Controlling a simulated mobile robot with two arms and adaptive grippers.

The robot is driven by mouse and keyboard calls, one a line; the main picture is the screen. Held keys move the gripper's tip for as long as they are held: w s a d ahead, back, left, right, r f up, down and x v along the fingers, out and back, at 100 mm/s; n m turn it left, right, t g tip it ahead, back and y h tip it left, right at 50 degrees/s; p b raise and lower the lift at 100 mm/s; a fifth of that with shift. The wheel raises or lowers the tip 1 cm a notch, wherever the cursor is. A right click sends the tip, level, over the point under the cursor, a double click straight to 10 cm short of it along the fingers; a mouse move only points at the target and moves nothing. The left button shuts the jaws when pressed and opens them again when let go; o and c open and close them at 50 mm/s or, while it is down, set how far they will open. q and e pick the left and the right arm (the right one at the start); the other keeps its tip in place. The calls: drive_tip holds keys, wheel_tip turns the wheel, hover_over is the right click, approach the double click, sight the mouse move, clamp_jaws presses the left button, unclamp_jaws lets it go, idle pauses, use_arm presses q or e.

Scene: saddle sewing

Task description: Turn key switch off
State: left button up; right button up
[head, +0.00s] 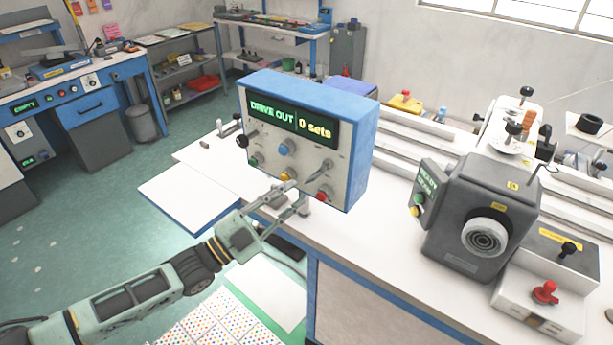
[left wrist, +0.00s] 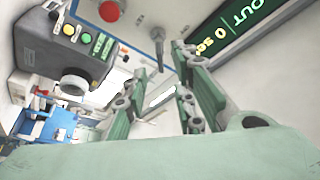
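The control box (head: 362,140) is blue and white, with a lit display (head: 292,118) reading "DRIVE OUT" and "0 sets". A grey lever-like switch (head: 320,170), probably the key switch, is at the right of its panel, above a red button (head: 323,194). In the left wrist view the same grey switch (left wrist: 157,40) stands just beyond the fingers, near the red button (left wrist: 109,11). My right gripper is out of view.
The white workbench (head: 370,235) has clear room right of the box. A dark grey machine (head: 480,215) and a unit with a red knob (head: 545,293) stand farther right. The panel also has blue (head: 286,147) and yellow (head: 286,175) controls close to my gripper.

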sight(308, 182)
use_arm(q)
drive_tip(key=p+x, duration=0.1)
drive_tip(key=x, duration=0.3)
drive_tip(key=shift+w+d, duration=0.15)
drive_tip(key=shift+w, duration=0.1)
drive_tip(key=shift+w+d+r+p, duration=0.2)
drive_tip(key=shift+d+p, duration=0.15)
drive_tip(key=shift+d, duration=0.1)
drive_tip(key=shift+w+f, duration=0.1)
drive_tip(key=c, duration=0.5)
clamp_jaws()
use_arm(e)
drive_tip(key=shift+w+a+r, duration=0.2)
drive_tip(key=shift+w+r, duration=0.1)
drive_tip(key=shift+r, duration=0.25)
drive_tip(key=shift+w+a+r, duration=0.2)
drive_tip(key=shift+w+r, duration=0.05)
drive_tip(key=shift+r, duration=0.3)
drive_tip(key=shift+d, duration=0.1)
